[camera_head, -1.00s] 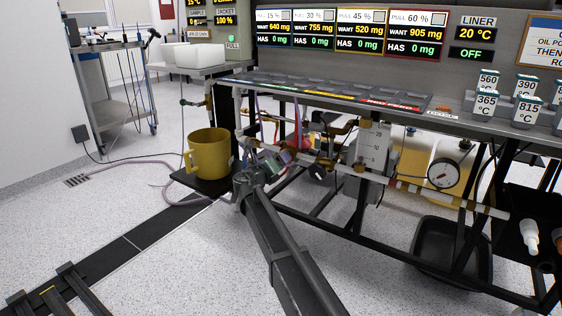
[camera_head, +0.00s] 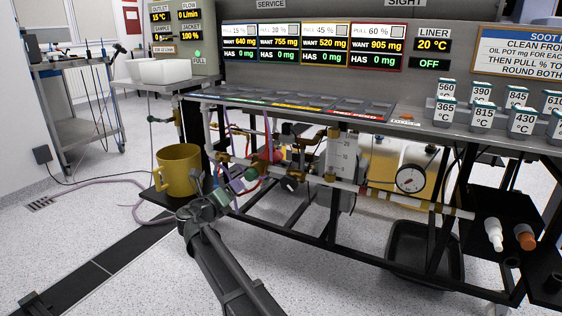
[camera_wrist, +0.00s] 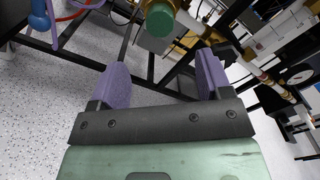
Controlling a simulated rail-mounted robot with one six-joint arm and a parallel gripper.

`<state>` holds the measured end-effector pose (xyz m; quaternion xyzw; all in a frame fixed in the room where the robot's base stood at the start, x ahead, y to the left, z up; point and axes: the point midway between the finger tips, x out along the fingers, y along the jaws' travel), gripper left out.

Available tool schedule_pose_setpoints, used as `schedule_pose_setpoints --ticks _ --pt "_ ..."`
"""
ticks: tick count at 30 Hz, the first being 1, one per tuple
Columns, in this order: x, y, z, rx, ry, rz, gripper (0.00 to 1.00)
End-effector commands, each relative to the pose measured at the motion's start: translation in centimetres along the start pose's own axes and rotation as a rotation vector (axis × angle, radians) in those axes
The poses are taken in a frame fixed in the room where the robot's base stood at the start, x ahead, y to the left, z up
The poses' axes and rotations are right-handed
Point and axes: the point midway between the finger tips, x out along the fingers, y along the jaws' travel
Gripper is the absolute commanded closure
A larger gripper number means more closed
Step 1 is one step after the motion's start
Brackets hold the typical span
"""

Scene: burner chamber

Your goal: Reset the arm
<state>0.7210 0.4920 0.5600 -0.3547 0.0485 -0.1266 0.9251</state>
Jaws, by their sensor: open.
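My gripper (camera_wrist: 160,80) shows in the wrist view with its two purple-padded fingers spread apart and nothing between them. Beyond the fingers are the bench's dark frame and a brass fitting with a green end (camera_wrist: 160,20). In the head view, my gripper (camera_head: 222,188) is in front of the pipework under the bench, right of the yellow mug (camera_head: 177,170). My arm reaches up to it from the bottom of the picture. The fingertips are small and partly lost against the pipes there.
The bench (camera_head: 300,103) carries pipes, a pressure gauge (camera_head: 410,179) and a grey cylinder unit (camera_head: 341,160) below its top. A black tub (camera_head: 425,250) stands on the floor beneath. A side shelf (camera_head: 520,262) holds white and orange bottles. A trolley (camera_head: 75,110) stands at left. Speckled floor is open in front.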

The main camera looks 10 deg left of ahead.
Motion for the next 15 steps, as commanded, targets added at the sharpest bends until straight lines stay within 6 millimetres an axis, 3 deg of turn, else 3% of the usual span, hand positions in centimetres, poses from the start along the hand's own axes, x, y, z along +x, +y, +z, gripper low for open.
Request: schedule_pose_setpoints --ticks 2,5,8,11,12,15 --pt "0.0 0.0 0.0 0.058 0.001 -0.002 0.28" --pt "-0.1 -0.1 -1.1 0.315 0.058 -0.005 0.28" --pt "-2.0 -0.8 -6.1 0.806 0.264 -0.020 0.28" --pt "-3.3 -5.9 -14.1 1.381 0.587 -0.221 0.28" --pt "-3.7 -8.4 -17.3 1.583 0.710 -0.358 0.28" --pt "-5.5 -15.1 -24.3 1.985 0.959 -0.792 0.28"
